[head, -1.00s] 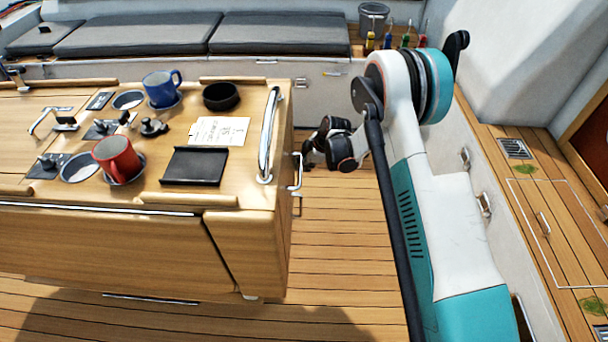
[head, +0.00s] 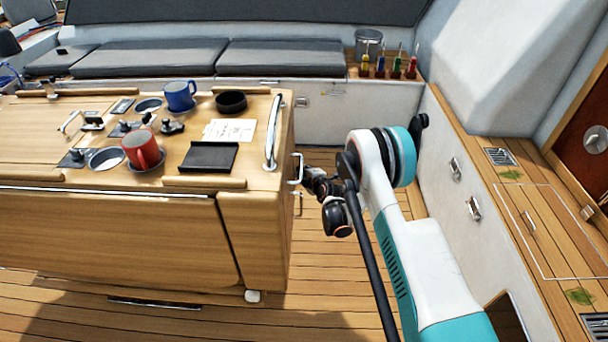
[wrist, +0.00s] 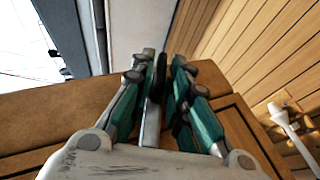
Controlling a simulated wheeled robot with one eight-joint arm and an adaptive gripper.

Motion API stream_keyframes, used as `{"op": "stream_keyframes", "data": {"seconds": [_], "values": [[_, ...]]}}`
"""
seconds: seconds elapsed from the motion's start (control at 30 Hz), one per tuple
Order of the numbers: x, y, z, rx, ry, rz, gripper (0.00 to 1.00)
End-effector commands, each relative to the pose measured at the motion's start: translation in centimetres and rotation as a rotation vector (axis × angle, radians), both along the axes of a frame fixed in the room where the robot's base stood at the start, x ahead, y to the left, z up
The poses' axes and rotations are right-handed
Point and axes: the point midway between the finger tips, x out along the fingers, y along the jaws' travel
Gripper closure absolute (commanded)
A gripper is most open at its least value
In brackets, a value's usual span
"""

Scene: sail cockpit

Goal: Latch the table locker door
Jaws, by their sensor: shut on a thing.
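The wooden table (head: 120,235) stands at left in the head view, with its right end towards my arm. A metal handle (head: 297,168) stands out from that end. My gripper (head: 306,180) is beside this end, partly hidden by my own wrist. In the wrist view, my gripper (wrist: 163,66) has its green-sided fingers close together on a narrow grey metal bar (wrist: 151,125), which looks like a handle or latch part. Brown wood with a grooved panel edge (wrist: 245,115) lies behind the fingers. I cannot tell whether the locker door is fully closed or latched.
Mugs, a black tray (head: 208,157) and a curved grab rail (head: 272,135) are on the table top. The side bench (head: 545,225) is at right and grey cushions (head: 280,57) are at the back. Bare deck (head: 330,275) lies between table and bench.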

Motion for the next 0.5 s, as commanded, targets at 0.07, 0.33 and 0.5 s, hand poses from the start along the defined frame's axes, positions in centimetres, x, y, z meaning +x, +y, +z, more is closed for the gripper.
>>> {"op": "stream_keyframes", "data": {"seconds": [0.07,0.33,0.5], "values": [[-0.01,-0.03,-0.15,-0.001,-0.029,0.000,1.00],[0.04,-0.02,-0.22,-0.003,-0.084,0.000,1.00],[0.04,-0.01,-0.22,-0.004,-0.091,0.001,1.00]]}}
